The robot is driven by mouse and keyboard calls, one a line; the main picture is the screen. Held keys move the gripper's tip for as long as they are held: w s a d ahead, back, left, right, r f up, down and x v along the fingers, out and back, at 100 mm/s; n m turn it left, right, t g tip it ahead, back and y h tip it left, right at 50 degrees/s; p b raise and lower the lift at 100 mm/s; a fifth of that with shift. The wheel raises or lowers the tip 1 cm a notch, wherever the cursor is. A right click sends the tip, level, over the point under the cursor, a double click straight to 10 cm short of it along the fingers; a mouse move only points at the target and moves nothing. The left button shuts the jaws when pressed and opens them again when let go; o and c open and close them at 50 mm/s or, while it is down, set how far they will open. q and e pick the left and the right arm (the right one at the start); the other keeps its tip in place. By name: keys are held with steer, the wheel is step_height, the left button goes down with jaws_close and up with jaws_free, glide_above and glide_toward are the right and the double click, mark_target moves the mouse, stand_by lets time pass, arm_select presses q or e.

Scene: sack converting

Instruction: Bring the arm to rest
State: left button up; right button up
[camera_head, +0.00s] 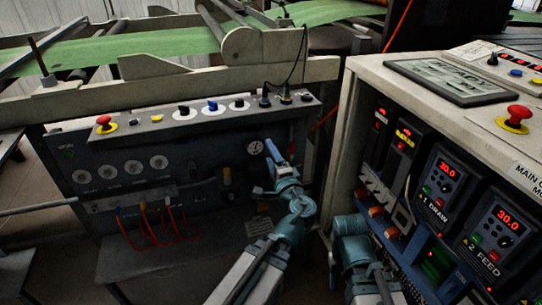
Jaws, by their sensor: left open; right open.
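My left arm comes up from the bottom middle, with a white link and teal joints. Its teal gripper (267,172) is open and empty in front of the blue-grey control panel (110,205), below a round gauge. I cannot tell whether it touches the panel. My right arm stands to its right, close to the side of the white-topped cabinet (400,105). Its teal end, with the gripper (347,226), is at the cabinet's lower left edge. The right gripper's fingers are hard to make out, and nothing shows held in it.
The control panel carries a red stop button (104,122), knobs and red cables (150,230). The cabinet has lit red displays (447,170), switches and another red stop button (518,113). A green web (120,45) runs across the machine behind. Floor shows at the far left.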

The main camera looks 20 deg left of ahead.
arm_select(q)
steer(key=shift+f, duration=0.1)
steer(key=s+d+f+n+g+h+p, duration=0.1)
steer(key=s+f+n+g, duration=0.25)
steer(key=f, duration=0.25)
steer(key=s+f+n+g+h, duration=0.2)
steer(key=s+f+g, duration=0.25)
steer(key=f, duration=0.25)
steer(key=s+d+f+n+g+h+p, duration=0.1)
steer(key=s+d+f+g+h, duration=0.55)
steer(key=s+d, duration=0.55)
step_height(320, 180, up, 37)
steer(key=d+p, duration=0.1)
steer(key=p, duration=3.7)
steer(key=shift+w+g, duration=0.15)
steer(key=shift+g, duration=0.2)
